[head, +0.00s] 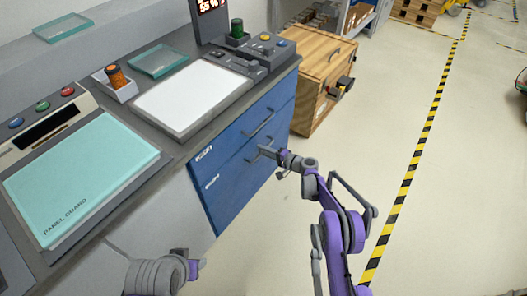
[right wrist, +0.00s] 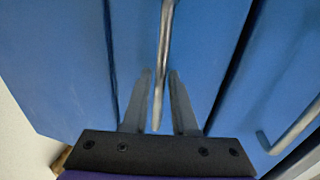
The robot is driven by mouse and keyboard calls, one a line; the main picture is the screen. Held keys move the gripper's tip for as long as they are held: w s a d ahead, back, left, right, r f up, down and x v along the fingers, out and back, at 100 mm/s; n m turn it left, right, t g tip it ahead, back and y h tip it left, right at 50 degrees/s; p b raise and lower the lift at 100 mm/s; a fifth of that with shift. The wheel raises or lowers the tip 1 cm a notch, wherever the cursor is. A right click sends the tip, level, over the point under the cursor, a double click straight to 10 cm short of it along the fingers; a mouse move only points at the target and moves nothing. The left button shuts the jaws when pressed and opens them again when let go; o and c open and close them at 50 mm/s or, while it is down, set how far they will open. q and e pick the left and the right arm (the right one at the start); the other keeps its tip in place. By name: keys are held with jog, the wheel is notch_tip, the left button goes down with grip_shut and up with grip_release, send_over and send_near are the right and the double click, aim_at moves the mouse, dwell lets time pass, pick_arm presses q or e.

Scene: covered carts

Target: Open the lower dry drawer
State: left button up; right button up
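The blue cabinet front has two drawers, an upper one (head: 228,142) and a lower one (head: 232,190). Both look closed; their small white labels are too small to read. My right gripper (head: 270,152) is at the lower drawer's handle, which it partly hides. In the right wrist view its two fingers (right wrist: 159,75) stand on either side of a grey bar handle (right wrist: 164,40). A gap shows between each finger and the bar, so the gripper is open around it. Part of my left arm shows at the bottom of the head view, but its fingers do not.
The upper drawer's handle (head: 260,123) is just above my right gripper; another bar handle (right wrist: 295,125) shows in the right wrist view. A wooden crate (head: 315,80) stands beyond the cabinet. The floor (head: 350,140) right of the drawers is clear up to a striped line (head: 418,150).

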jog(key=shift+c, duration=0.3)
grip_shut()
dwell(1.2)
